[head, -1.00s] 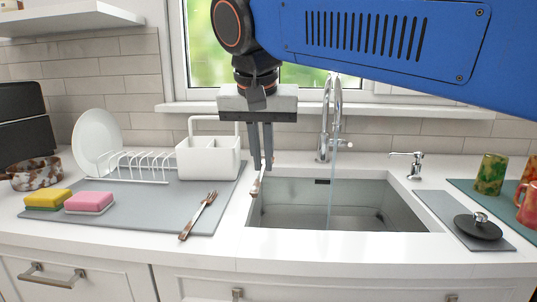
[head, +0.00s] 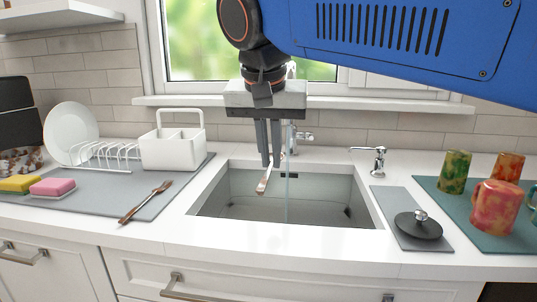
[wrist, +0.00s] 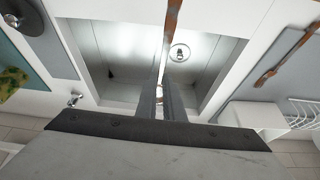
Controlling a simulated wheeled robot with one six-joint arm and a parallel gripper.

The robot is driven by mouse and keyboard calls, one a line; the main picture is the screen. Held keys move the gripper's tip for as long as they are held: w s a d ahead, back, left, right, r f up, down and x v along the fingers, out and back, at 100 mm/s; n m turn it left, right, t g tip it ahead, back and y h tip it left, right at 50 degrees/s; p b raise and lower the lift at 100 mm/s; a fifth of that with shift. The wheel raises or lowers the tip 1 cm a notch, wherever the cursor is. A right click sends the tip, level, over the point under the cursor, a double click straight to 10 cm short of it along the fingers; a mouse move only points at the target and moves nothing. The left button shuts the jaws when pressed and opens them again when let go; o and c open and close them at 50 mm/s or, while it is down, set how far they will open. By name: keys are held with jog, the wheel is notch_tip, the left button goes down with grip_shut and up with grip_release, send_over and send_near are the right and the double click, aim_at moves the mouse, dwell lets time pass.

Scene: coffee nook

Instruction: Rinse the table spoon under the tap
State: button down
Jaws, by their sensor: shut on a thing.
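My gripper (head: 269,163) is shut on the table spoon (head: 263,183), which hangs down at a slant over the sink (head: 225,190). In the wrist view, my gripper (wrist: 165,98) holds the spoon, and its brown, marbled part (wrist: 173,18) reaches to the top edge. The spoon's held part is mostly hidden by the fingers. The chrome tap (head: 303,137) stands behind the sink, partly hidden by my gripper. A thin water stream (head: 288,190) runs into the sink just right of the spoon. The spoon looks close to the stream; I cannot tell whether they touch.
A fork (head: 146,202) lies on the grey mat (head: 185,190) at left, near a white caddy (head: 172,150) and dish rack. A soap dispenser (head: 379,160) stands behind the sink's right side. A black lid (head: 418,229) and several mugs are further right.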

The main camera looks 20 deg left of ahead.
jog(key=w+f, duration=0.2)
jog(key=w, duration=1)
jog(key=shift+a+f, duration=0.2)
jog(key=shift+a, duration=0.1)
dwell(0.6)
jog(key=shift+d, duration=0.15)
jog(key=shift+d, duration=0.45)
jog(key=shift+a, duration=0.2)
jog(key=shift+a, duration=0.35)
dwell(0.4)
